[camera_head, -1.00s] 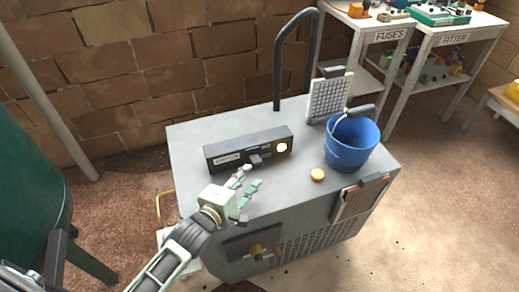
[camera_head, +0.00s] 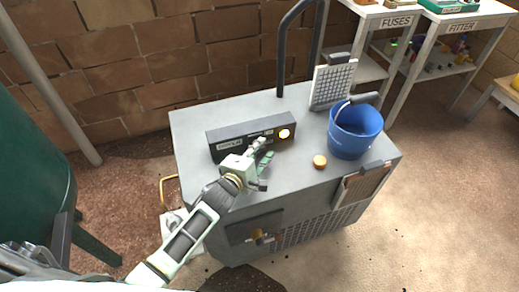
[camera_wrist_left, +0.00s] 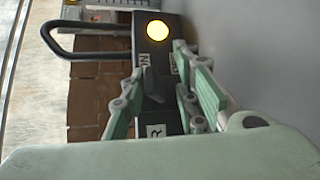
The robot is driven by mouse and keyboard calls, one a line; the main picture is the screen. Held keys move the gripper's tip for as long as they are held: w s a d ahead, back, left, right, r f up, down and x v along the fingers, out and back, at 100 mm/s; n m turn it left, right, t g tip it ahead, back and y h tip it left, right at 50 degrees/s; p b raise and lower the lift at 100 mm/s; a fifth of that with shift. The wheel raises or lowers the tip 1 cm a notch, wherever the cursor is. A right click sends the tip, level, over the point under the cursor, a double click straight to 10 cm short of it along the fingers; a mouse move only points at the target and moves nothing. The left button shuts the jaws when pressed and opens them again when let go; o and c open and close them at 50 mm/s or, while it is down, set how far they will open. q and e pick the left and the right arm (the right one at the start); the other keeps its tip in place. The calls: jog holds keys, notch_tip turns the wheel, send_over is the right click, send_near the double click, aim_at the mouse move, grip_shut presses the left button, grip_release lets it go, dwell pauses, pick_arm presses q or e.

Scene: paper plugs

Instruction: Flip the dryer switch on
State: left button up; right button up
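The dryer control box (camera_head: 230,138) is a long dark panel on top of the grey cabinet, with a lit yellow lamp (camera_head: 284,133) at its right end. My left gripper (camera_head: 264,152) is at the front of the box and hides the switch in the head view. In the left wrist view, the dark switch lever (camera_wrist_left: 153,86) stands out from the panel, below the glowing lamp (camera_wrist_left: 158,30). The open green fingers of my left gripper (camera_wrist_left: 160,82) are on either side of the lever, and contact cannot be told. White labels on the panel are partly covered. My right gripper is not in view.
A dark tall handle (camera_head: 281,60) rises behind. Shelves (camera_head: 395,22) stand at the back right.

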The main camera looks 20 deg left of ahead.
pick_arm(q)
jog(key=shift+c, duration=0.3)
grip_shut()
jog(key=r+g+p, duration=0.1)
jog(key=p, duration=0.3)
jog(key=shift+w+a+r+n+p, duration=0.1)
jog(key=shift+n+p, duration=0.3)
jog(key=shift+p, duration=0.35)
jog(key=shift+f, duration=0.2)
